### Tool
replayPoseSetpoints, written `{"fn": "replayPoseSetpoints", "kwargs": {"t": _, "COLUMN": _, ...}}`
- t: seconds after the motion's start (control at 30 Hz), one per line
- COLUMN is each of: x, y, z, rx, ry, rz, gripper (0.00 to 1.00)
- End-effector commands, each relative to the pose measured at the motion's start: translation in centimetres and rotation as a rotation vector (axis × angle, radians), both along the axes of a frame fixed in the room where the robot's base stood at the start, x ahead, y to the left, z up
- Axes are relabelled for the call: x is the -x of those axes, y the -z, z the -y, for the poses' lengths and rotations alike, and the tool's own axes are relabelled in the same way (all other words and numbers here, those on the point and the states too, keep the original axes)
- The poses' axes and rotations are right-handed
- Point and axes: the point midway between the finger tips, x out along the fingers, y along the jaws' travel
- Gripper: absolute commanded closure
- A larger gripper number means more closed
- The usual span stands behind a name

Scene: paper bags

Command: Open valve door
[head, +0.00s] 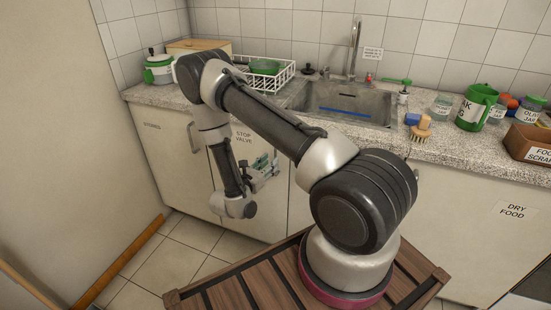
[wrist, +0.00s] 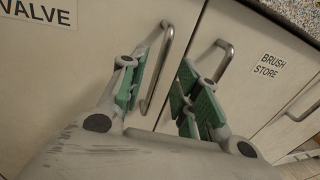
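The valve door, labelled "STOP VALVE" in the head view (head: 268,215), is a shut cream cupboard door under the counter. In the wrist view its label (wrist: 38,12) is partly cut off at the upper left. Its metal bar handle (wrist: 166,50) stands upright near the door's right edge. My gripper (head: 263,172) is in front of this door in the head view. In the wrist view my gripper (wrist: 161,92) is open, with green-padded fingers. The valve handle appears between the fingers, closer to the left one; I cannot tell whether they touch. The handle is not clear in the head view.
The neighbouring "BRUSH STORE" door (wrist: 255,95) is shut; its similar handle (wrist: 222,62) appears close behind my right finger. Another door handle (head: 191,138) is at the left. The granite counter (head: 440,148) overhangs the doors. Tiled floor (head: 150,262) is clear at the left.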

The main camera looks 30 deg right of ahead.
Motion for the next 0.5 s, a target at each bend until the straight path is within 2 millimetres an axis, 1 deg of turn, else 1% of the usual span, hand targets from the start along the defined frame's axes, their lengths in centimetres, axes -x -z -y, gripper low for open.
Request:
{"fn": "replayPoseSetpoints", "kwargs": {"t": 0.03, "x": -0.4, "y": 0.0, "z": 1.0, "rx": 0.000, "ry": 0.005, "rz": 0.001, "gripper": 0.68}}
{"fn": "replayPoseSetpoints", "kwargs": {"t": 0.1, "x": -0.9, "y": 0.0, "z": 2.0, "rx": 0.000, "ry": 0.005, "rz": 0.000, "gripper": 0.68}}
{"fn": "replayPoseSetpoints", "kwargs": {"t": 0.23, "x": -1.7, "y": 0.0, "z": 3.5, "rx": 0.000, "ry": 0.005, "rz": 0.001, "gripper": 0.68}}
{"fn": "replayPoseSetpoints", "kwargs": {"t": 0.37, "x": -2.1, "y": -0.1, "z": 4.2, "rx": 0.001, "ry": 0.003, "rz": 0.000, "gripper": 0.68}}
{"fn": "replayPoseSetpoints", "kwargs": {"t": 0.5, "x": -2.2, "y": -0.1, "z": 4.3, "rx": 0.000, "ry": 0.002, "rz": 0.000, "gripper": 0.68}}
